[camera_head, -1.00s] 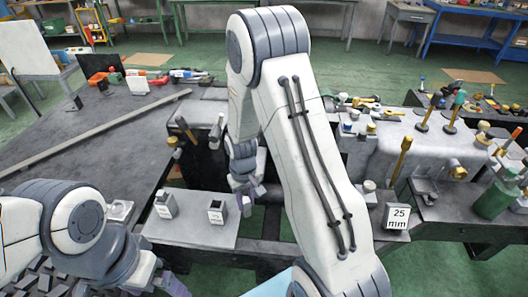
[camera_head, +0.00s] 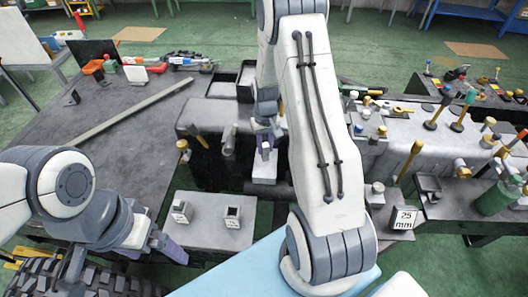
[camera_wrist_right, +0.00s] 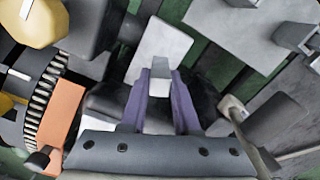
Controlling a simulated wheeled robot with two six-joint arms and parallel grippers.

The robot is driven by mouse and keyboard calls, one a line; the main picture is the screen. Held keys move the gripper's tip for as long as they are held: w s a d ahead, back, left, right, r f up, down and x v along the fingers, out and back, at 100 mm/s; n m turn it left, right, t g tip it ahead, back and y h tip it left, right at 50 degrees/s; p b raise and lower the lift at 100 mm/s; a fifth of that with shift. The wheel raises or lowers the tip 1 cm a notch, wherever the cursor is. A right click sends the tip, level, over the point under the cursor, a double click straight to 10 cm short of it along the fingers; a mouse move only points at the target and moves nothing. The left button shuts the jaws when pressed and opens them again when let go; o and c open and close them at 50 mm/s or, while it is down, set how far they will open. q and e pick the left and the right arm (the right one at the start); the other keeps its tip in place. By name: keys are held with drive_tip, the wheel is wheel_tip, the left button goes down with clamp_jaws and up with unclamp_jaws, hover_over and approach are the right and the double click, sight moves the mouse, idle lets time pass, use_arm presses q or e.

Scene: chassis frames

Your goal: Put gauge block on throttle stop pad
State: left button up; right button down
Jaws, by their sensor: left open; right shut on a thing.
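My right gripper (camera_head: 264,143) is over the dark central assembly. In the right wrist view its purple fingers (camera_wrist_right: 159,96) are shut on a small light-grey block, which looks like the gauge block (camera_wrist_right: 159,80). A pale pad, perhaps the throttle stop pad (camera_wrist_right: 166,43), shows just beyond the block; contact between them cannot be told. In the head view a pale pad (camera_head: 265,172) is just below the gripper. My left gripper (camera_head: 153,250) is open and empty at lower left, near the light plate (camera_head: 205,237).
A "25 mm" card (camera_head: 404,219) stands at right. Yellow-handled levers (camera_head: 411,160) and a green cylinder (camera_head: 494,198) are further right. A long bar (camera_head: 130,112) lies on the dark table.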

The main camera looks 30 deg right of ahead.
sight(265, 160)
wheel_tip(265, 160, down, 4)
drive_tip(key=shift+r+p, duration=0.25)
drive_tip(key=shift+p, duration=0.15)
drive_tip(key=shift+f, duration=0.1)
drive_tip(key=shift+f, duration=0.1)
drive_tip(key=shift+f, duration=0.15)
drive_tip(key=c, duration=0.7)
unclamp_jaws()
drive_tip(key=shift+o, duration=0.2)
drive_tip(key=shift+s, duration=0.1)
drive_tip(key=shift+r, duration=0.2)
